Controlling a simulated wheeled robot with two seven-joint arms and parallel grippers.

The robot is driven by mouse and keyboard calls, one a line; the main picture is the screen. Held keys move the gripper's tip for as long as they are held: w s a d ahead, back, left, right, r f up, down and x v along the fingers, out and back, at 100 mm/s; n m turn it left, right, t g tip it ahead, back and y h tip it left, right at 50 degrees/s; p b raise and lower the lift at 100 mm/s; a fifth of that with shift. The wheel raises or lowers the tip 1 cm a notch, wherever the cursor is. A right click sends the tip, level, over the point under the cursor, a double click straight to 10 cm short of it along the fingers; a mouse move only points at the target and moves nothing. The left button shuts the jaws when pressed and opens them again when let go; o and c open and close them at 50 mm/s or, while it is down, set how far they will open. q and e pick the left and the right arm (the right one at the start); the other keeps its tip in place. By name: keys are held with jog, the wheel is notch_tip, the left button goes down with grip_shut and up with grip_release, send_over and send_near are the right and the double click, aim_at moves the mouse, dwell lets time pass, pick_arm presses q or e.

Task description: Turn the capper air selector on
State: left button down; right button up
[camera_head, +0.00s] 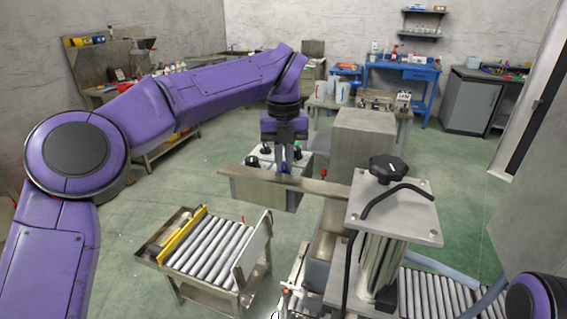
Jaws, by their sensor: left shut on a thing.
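A grey control box (264,190) stands near the middle of the view, with several small black knobs (252,162) on its sloped top. My left gripper (284,160) points down over the top of this box. It is shut on a small knob there, largely hidden by the fingers. A small blue part shows at the fingertips. Which knob is the capper air selector, and which way it points, I cannot tell. My right gripper is out of view; only a purple piece of my right arm shows at the lower right corner.
A plate with a black handwheel (388,168) stands closer, at right. Roller conveyors lie at lower left (208,245) and lower right (440,296). Open green floor lies to the left.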

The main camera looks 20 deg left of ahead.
aim_at(283, 164)
pick_arm(q)
jog(key=shift+f+n, duration=0.1)
jog(key=shift+n, duration=0.6)
jog(key=c, duration=1.2)
grip_release()
jog(key=shift+w, duration=0.1)
jog(key=shift+w+a+f, duration=0.1)
jog(key=shift+w, duration=0.05)
notch_tip(283, 164, up, 11)
jog(key=p, duration=0.3)
jog(key=shift+f, duration=0.2)
